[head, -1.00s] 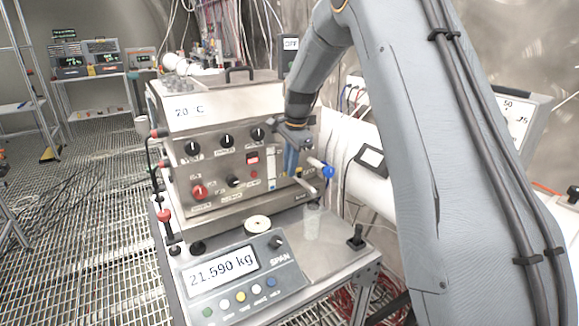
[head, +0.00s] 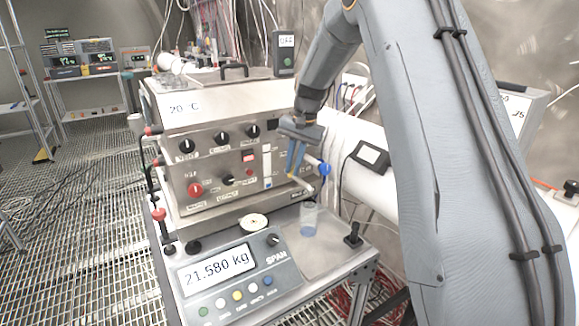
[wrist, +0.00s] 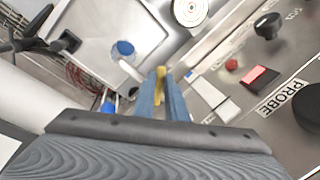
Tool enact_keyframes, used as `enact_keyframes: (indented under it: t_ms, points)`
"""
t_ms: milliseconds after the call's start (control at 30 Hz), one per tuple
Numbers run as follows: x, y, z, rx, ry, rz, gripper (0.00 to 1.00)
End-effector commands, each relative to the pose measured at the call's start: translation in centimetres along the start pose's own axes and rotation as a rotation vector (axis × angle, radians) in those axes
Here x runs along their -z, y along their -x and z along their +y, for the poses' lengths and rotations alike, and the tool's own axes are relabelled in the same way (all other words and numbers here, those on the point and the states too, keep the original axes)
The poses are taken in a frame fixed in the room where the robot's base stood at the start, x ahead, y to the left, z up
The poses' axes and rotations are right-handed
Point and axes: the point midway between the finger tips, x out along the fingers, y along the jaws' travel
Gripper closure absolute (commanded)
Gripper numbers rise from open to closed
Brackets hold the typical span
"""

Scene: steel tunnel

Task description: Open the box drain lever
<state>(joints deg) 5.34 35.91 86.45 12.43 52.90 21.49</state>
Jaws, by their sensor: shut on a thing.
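The steel box (head: 215,112) has knobs on its front and a drain spout (head: 306,184) at its lower right. My gripper (head: 294,164) is at that corner, its blue fingers pointing down. In the wrist view the fingers (wrist: 161,98) are shut on the yellow drain lever (wrist: 160,72). Part of the lever is hidden between the fingers. A clear beaker (head: 309,214) with blue liquid in its bottom stands below the spout. The beaker also shows in the wrist view (wrist: 123,50), seen from above.
The scale display (head: 216,268) reads 21.580 kg at the cart's front. A blue knob (head: 324,170) sits right of my gripper, near a white pipe (head: 352,172). A round white dial (head: 254,221) lies left of the beaker. The grating floor (head: 80,200) at left is mostly open.

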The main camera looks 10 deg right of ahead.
Motion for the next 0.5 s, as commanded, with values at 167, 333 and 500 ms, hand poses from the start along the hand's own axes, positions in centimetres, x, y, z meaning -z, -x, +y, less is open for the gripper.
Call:
enact_keyframes:
  t_ms: [167,333,500]
  points:
    - [0.3,0.1,0.7,0.000,0.161,-0.031,1.00]
    - [0.5,0.3,1.3,0.000,0.319,-0.063,1.00]
    - [0.9,0.3,1.9,0.000,0.476,-0.094,1.00]
